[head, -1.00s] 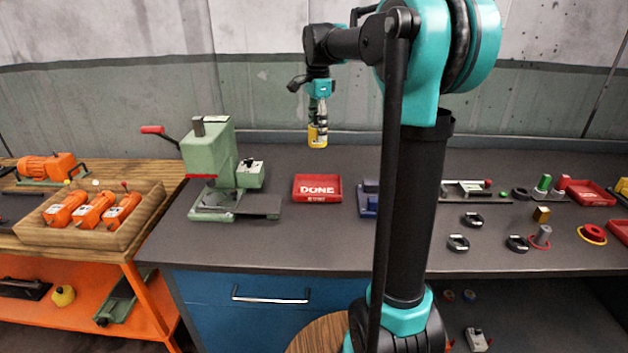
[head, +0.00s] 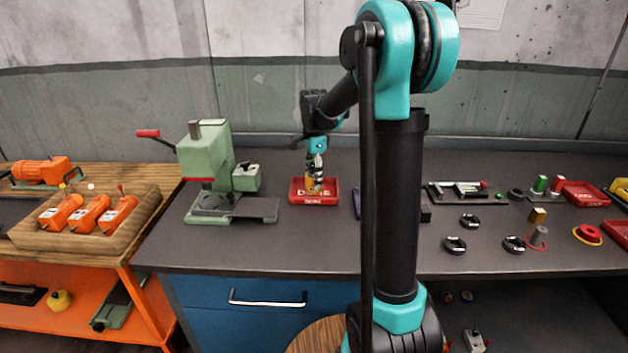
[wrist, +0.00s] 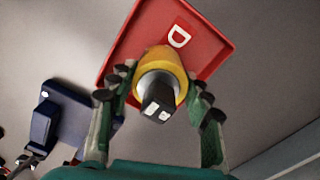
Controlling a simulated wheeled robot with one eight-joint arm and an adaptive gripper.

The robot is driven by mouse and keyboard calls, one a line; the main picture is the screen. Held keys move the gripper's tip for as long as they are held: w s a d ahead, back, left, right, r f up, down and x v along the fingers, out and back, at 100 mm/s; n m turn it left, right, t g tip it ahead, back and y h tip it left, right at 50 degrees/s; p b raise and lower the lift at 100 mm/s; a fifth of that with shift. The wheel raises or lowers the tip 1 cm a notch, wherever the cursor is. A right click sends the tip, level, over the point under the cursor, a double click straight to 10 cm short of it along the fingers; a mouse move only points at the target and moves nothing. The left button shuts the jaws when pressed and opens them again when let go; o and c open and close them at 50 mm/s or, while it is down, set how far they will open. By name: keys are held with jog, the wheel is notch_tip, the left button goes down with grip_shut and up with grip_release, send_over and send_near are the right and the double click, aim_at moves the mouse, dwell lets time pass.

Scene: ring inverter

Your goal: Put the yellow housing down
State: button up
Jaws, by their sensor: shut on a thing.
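The yellow housing (head: 312,184) is at the red tray marked DONE (head: 331,193) in the head view. In the wrist view the yellow housing (wrist: 173,66) has a grey collar and a dark block with two white spots, facing the camera. My gripper (head: 315,176) is shut on the housing, with its fingers (wrist: 160,90) on either side of it. The red tray (wrist: 215,41) lies behind the housing in the wrist view, its letter D showing. Whether the housing touches the tray floor, I cannot tell.
A green press (head: 210,165) with a red-handled lever stands left of the tray. A blue device (wrist: 58,118) lies beside the tray, mostly hidden by my arm in the head view. Rings and small parts (head: 470,221) are spread on the right of the bench.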

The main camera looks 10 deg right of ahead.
jog(key=shift+f, duration=0.6)
jog(key=o, duration=1.4)
jog(key=shift+f, duration=0.1)
notch_tip(320, 180, up, 12)
jog(key=shift+r, duration=0.15)
jog(key=shift+s, duration=0.1)
